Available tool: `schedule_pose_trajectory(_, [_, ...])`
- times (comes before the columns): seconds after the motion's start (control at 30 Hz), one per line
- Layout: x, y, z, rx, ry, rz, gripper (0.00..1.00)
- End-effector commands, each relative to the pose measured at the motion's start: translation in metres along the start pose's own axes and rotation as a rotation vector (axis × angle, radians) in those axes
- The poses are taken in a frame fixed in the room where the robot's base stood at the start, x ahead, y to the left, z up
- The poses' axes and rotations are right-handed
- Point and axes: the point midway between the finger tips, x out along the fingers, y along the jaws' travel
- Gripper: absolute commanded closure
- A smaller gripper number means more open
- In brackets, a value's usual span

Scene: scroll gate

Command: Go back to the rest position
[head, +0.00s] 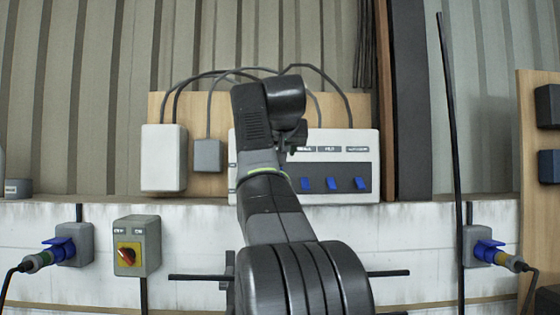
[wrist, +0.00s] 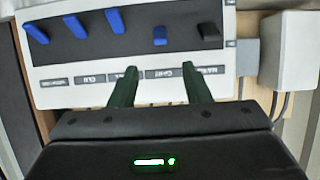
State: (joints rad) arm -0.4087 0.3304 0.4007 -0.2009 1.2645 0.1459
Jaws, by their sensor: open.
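My gripper (wrist: 160,90) is open in the wrist view, its two dark green fingers apart with nothing between them. The fingertips lie in front of the labelled strip of a white switch panel (wrist: 60,95), which appears upside down there. Blue levers (wrist: 115,20) and one black lever (wrist: 208,32) stand on its dark field. In the head view my arm reaches up in front of the panel (head: 350,195) and hides its left part. Three blue levers (head: 333,184) show to the right of my arm. The gripper's fingers are hard to make out in the head view.
A white box (head: 163,160) and a small grey box (head: 208,155) are left of the panel. Below are a rotary switch (head: 127,254) and blue plugs at left (head: 60,248) and right (head: 487,251). A dark vertical pole (head: 452,130) stands at right.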

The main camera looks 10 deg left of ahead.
Motion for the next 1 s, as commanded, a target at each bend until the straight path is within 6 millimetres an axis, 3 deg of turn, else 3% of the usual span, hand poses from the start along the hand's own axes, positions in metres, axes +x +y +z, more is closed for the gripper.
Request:
schedule_pose_trajectory(0.2, [-0.011,0.0,0.0,0.0,0.0,0.0,0.56])
schedule_pose_trajectory(0.57, [-0.007,0.0,0.0,0.0,-0.001,0.0,0.56])
schedule_pose_trajectory(0.77, [0.019,0.0,0.0,0.0,-0.003,0.002,0.56])
schedule_pose_trajectory(1.0, [0.066,0.0,-0.001,0.0,-0.003,0.001,0.56])
